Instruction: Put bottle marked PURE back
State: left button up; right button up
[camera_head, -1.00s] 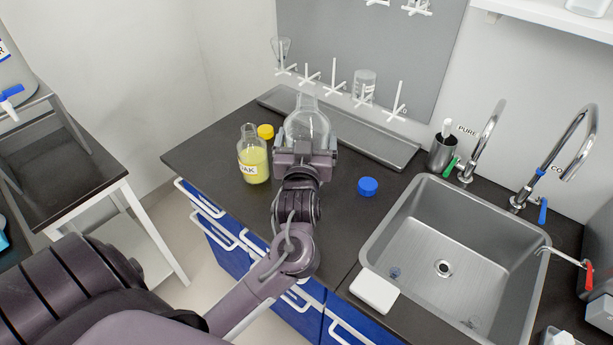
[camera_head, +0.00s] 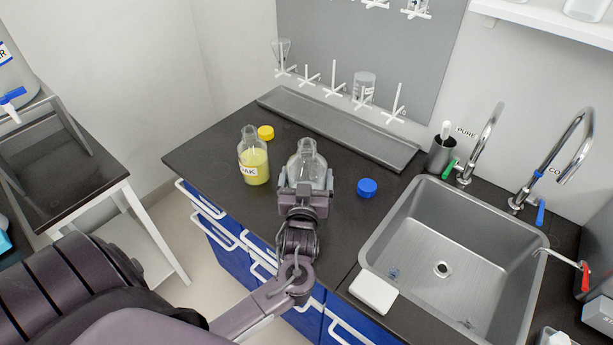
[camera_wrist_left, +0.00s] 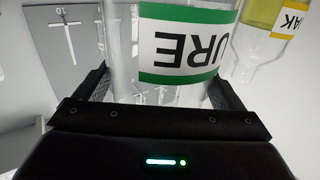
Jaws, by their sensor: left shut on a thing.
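The clear glass bottle (camera_head: 307,165) is on the dark counter in the head view. In the left wrist view its green-edged label (camera_wrist_left: 185,48) reads "URE", upside down, with the rest cut off. My left gripper (camera_head: 304,190) is shut on this bottle, one finger on each side of it. The bottle looks upright; whether its base touches the counter is hidden by the gripper. A blue cap (camera_head: 367,188) lies on the counter just right of the bottle. My right gripper is not in view.
A bottle of yellow liquid (camera_head: 253,160) marked AK stands left of the held bottle, with a yellow cap (camera_head: 265,132) behind it. A long grey tray (camera_head: 340,130) lies below the peg board (camera_head: 365,50). The sink (camera_head: 455,260) is to the right.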

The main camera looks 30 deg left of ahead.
pick_arm(q)
jog(key=shift+r, duration=0.15)
jog(key=o, duration=1.6)
jog(key=shift+f, duration=0.2)
jog(key=shift+o, duration=0.2)
jog(key=shift+s+r, duration=0.1)
jog(key=shift+r, duration=0.15)
jog(key=b+v, duration=0.2)
jog(key=v, duration=1)
jog(key=shift+f, duration=0.15)
